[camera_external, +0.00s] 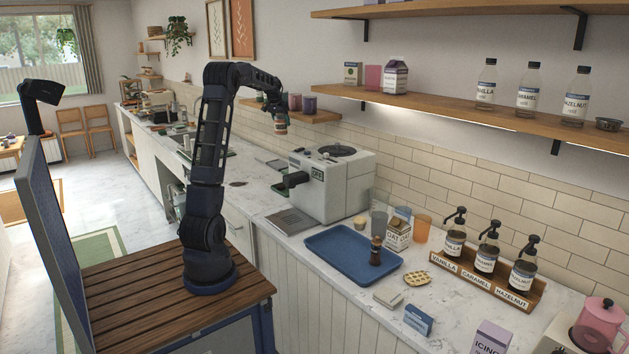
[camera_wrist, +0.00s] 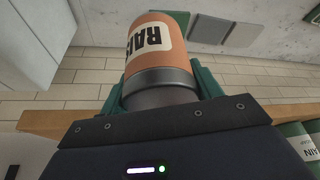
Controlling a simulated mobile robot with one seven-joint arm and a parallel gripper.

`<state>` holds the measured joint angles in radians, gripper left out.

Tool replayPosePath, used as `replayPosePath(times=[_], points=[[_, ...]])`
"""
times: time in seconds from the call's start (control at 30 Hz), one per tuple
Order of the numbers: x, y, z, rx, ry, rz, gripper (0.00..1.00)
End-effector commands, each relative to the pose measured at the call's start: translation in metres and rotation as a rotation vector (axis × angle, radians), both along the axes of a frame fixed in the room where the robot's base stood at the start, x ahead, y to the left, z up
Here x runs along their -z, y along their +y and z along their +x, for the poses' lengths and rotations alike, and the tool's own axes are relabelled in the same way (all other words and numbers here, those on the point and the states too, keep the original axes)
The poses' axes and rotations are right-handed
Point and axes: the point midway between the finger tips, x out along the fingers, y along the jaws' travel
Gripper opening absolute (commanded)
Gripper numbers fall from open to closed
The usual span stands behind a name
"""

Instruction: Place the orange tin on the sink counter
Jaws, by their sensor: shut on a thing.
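The orange tin (camera_wrist: 155,58) is in my gripper (camera_wrist: 163,92), between its two green fingers in the wrist view. Its pale label reads "RAIS" and shows rotated; the rest of the label is hidden. In the external view the orange tin (camera_external: 281,126) hangs in the air at the end of my raised arm, in front of the small wall shelf (camera_external: 318,116). My gripper (camera_external: 277,111) is small and dark there. The sink counter (camera_external: 238,168) runs along the wall below and beyond it, with a dark sink (camera_external: 185,142) set in it.
Purple (camera_external: 309,104) and pink (camera_external: 295,102) tins stand on the small shelf close to my gripper.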

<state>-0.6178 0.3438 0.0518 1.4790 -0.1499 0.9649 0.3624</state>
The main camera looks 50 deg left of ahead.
Motion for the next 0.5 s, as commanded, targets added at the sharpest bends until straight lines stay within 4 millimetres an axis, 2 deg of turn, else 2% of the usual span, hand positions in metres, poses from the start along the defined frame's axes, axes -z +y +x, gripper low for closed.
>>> replayPosePath(times=[0.03,0.3,0.5], points=[[0.009,0.023,-0.002,-0.049,0.003,-0.001,0.34],[0.055,0.128,-0.016,-0.318,-0.003,0.001,0.34],[0.082,0.184,-0.028,-0.465,-0.013,0.006,0.34]])
